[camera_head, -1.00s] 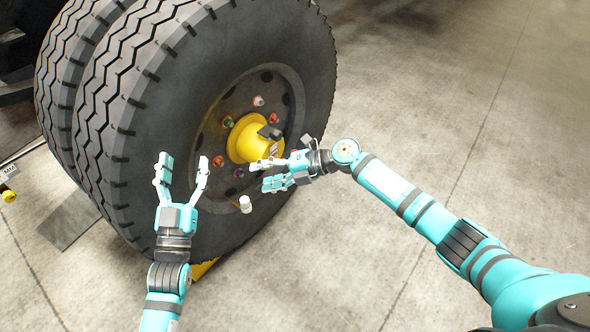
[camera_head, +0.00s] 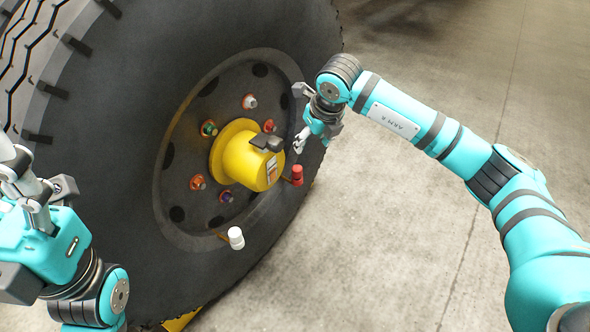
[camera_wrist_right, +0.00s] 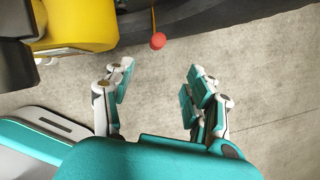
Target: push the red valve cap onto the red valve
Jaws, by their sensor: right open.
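A red cylinder (camera_head: 297,174) stands out at the right of the yellow hub, at the end of a thin stem. In the right wrist view it is a round red end (camera_wrist_right: 157,41) on an orange stem, beyond my fingertips and roughly between their lines. I cannot tell whether it is cap, valve or both joined. My right gripper (camera_head: 304,140) is just above it in the head view; it is open and empty in the wrist view (camera_wrist_right: 160,82), apart from the red piece. My left gripper (camera_head: 38,188) is at the left edge, partly cut off.
The large black tyre (camera_head: 110,130) carries a dark rim with the yellow hub (camera_head: 240,160) and several coloured nuts. A dark block (camera_head: 266,143) sits on the hub. A white cylinder (camera_head: 236,238) sticks out lower on the wheel. Bare concrete floor (camera_head: 400,240) lies to the right.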

